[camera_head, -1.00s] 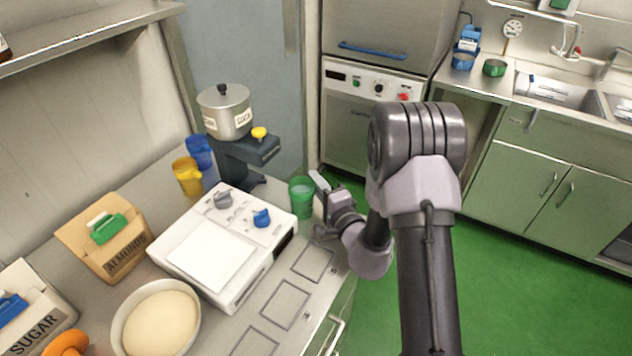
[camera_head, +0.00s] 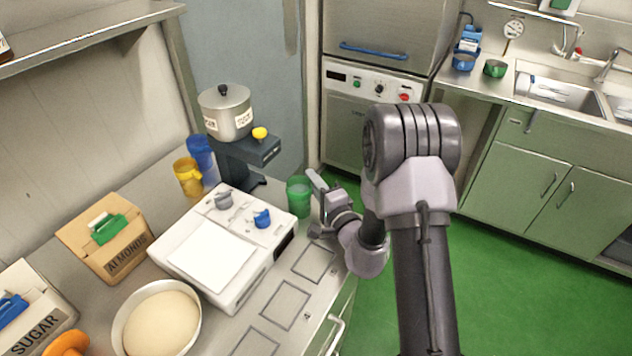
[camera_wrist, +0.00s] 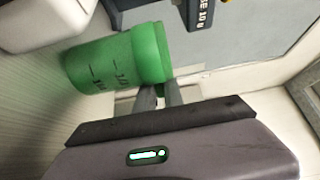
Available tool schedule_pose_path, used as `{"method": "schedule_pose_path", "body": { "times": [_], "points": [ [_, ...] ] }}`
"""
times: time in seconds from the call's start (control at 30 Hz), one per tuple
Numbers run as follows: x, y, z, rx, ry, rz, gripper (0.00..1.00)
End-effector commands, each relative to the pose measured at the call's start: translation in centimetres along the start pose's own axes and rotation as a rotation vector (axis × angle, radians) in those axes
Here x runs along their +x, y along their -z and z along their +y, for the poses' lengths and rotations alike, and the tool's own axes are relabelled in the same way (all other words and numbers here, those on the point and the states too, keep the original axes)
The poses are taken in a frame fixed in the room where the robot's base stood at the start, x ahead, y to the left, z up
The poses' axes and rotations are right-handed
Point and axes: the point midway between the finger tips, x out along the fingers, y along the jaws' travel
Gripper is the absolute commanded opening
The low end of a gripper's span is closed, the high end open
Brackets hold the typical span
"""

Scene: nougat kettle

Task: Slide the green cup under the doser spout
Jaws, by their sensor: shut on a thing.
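The green cup (camera_head: 299,198) stands upright on the counter, right of the white scale and at the counter's far end. It also shows large, with dark level marks, in the wrist view (camera_wrist: 112,66). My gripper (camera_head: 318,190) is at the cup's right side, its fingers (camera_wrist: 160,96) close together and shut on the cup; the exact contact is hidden. The doser (camera_head: 245,150), a dark stand with a steel pot (camera_head: 226,112) and a yellow knob (camera_head: 259,133), stands behind and left of the cup. The cup is apart from the doser.
The white scale (camera_head: 211,255) with blue and grey knobs lies close left of the cup. Yellow (camera_head: 187,178) and blue (camera_head: 201,153) cups stand left of the doser. An almonds box (camera_head: 105,235) and a dough bowl (camera_head: 160,318) are nearer. Bare counter lies between cup and doser.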

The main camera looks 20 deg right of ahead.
Motion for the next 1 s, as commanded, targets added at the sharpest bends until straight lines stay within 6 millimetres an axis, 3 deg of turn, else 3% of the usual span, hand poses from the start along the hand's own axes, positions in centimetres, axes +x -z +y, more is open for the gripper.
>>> {"method": "schedule_pose_path", "body": {
  "times": [1.0],
  "points": [
    [3.0, -1.8, -0.1, 0.0, 0.001, 0.001, 0.0]
  ]
}}
